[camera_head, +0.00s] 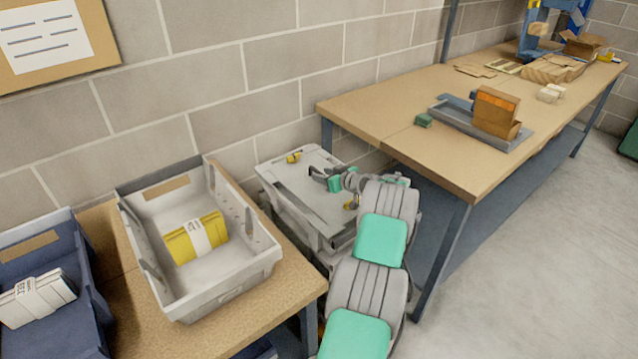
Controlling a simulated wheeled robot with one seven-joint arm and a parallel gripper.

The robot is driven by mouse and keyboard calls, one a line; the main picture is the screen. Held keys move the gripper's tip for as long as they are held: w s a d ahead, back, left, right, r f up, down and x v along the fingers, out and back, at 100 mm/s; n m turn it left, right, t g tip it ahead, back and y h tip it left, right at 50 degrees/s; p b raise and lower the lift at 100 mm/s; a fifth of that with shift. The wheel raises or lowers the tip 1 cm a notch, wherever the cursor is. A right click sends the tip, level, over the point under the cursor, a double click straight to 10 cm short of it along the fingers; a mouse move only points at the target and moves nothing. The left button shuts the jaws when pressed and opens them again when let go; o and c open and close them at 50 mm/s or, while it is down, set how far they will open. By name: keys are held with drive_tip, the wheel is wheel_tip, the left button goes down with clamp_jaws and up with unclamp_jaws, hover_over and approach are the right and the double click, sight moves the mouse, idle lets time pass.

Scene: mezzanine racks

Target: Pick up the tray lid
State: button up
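A pale grey flat lid-like top (290,180) lies on a grey container (288,212) between the two tables, by the wall. I take it to be the tray lid. A small yellow part (294,157) shows near its far left edge, and another yellow part shows beside my wrist. My gripper (318,175) is over the right part of this top. My arm and wrist hide its right side. I cannot tell whether the gripper touches the lid, or whether its dark fingers are apart or closed.
A grey open tote (268,262) holding a yellow banded bundle (196,237) stands on the near table, beside a blue bin (85,285) with white bundled papers (38,297). The long workbench (362,112) at right carries a grey tray (455,117) and boxes.

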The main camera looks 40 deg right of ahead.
clamp_jaws()
idle(0.4)
drive_tip(key=shift+a, duration=0.1)
idle(0.8)
drive_tip(key=shift+r, duration=0.1)
